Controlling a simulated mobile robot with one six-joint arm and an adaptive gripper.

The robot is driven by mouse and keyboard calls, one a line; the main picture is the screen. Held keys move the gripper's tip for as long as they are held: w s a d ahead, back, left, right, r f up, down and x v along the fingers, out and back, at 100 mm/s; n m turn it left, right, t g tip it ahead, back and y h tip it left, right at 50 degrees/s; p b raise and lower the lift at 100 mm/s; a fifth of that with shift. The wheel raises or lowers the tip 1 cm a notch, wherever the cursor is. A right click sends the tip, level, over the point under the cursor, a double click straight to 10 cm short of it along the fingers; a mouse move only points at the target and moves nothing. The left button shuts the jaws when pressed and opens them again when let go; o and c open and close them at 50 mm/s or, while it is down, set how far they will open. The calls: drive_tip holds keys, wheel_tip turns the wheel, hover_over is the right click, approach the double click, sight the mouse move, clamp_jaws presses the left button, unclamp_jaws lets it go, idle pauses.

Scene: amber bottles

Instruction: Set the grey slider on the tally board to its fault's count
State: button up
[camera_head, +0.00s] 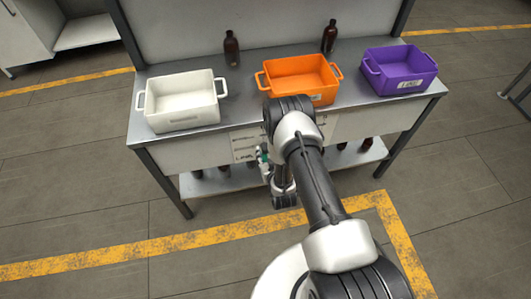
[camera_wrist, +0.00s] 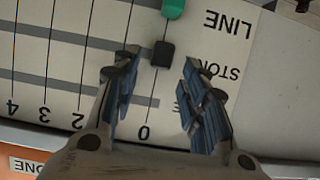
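The tally board (camera_wrist: 60,60) fills much of the wrist view, upside down, with a scale from 0 to 4 visible and grey tracks. A dark grey slider (camera_wrist: 163,54) sits at the 0 line, beside a partly hidden label starting "STON". A green slider (camera_wrist: 173,9) sits on the neighbouring track, near the label "LINE". My gripper (camera_wrist: 160,62) is open, its blue-grey fingers either side of the dark slider in the picture; I see no contact. In the head view the board (camera_head: 243,143) hangs on the bench front, partly hidden by my arm.
A white crate (camera_head: 180,118), an orange crate (camera_head: 300,90) and a purple crate (camera_head: 400,84) stand on the bench (camera_head: 240,103). Two amber bottles stand behind them, left (camera_head: 231,48) and right (camera_head: 329,36). More bottles stand on the lower shelf (camera_head: 205,186).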

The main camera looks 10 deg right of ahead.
sight(264, 149)
drive_tip(key=shift+b+x, duration=0.3)
drive_tip(key=shift+x, duration=1.1)
drive_tip(key=shift+c, duration=0.2)
clamp_jaws()
